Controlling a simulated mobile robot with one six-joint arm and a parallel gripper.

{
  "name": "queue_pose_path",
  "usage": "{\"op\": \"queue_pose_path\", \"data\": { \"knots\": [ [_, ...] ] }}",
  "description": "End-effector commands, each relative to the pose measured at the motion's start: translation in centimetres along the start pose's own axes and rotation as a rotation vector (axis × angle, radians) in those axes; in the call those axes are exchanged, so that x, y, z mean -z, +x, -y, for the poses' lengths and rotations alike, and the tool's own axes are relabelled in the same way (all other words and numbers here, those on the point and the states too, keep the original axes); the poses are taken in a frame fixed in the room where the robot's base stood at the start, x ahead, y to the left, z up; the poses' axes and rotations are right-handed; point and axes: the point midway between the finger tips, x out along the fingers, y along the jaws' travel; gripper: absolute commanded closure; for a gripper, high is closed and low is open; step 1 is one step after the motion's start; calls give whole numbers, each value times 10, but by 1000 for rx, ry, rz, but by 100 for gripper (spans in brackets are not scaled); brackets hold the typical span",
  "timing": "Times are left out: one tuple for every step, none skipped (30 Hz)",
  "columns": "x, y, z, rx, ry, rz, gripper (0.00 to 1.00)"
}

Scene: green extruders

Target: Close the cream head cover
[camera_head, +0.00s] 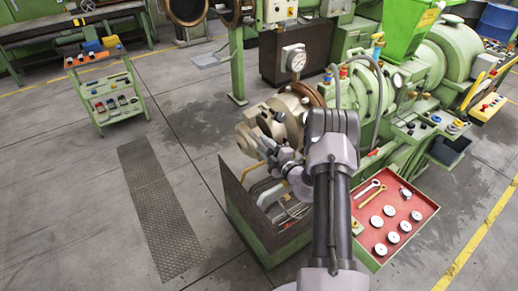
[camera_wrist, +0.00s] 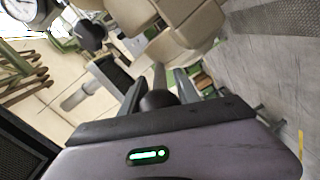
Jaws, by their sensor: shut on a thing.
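The cream head cover (camera_head: 258,130) is at the near left end of the green extruder, beside a brown round flange (camera_head: 309,95). I cannot tell how wide any gap between them is. Cream blocky parts also show at the top of the wrist view (camera_wrist: 190,25). My gripper (camera_head: 283,160) is at the cover's lower right side, partly hidden by my wrist. In the wrist view my gripper (camera_wrist: 158,92) is shut on a grey handle bar (camera_wrist: 159,75) with a dark rounded end between the fingers.
A dark-walled green bin (camera_head: 245,205) holding pipes stands below the cover. A red tray (camera_head: 405,222) with wrenches and round discs lies to the right. A pressure gauge (camera_head: 294,59) stands above the cover. A green tool cart (camera_head: 110,98) is at the left; the floor between is clear.

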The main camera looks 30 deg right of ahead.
Motion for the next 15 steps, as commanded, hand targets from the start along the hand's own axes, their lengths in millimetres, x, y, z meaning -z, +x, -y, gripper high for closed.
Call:
{"op": "queue_pose_path", "data": {
  "knots": [
    [-3, 0, -6, -4, 16, 0, 100],
    [-5, 0, -8, -4, 28, -1, 100],
    [-7, 0, -10, -3, 43, -2, 100],
    [-8, 0, -11, -3, 55, -4, 100],
    [-10, 0, -12, -2, 64, -4, 100],
    [-12, 0, -13, -1, 78, -5, 100],
    [-13, 0, -14, -1, 88, -5, 100],
    [-14, 0, -15, 0, 97, -6, 100],
    [-16, 0, -16, 0, 107, -6, 100],
    [-17, 0, -17, 1, 115, -7, 100],
    [-18, 0, -18, 1, 122, -8, 100],
    [-19, 0, -18, 2, 131, -9, 100],
    [-20, 0, -19, 2, 138, -10, 100],
    [-21, 0, -19, 3, 143, -10, 100],
    [-22, 0, -20, 3, 149, -11, 100]
  ]
}}
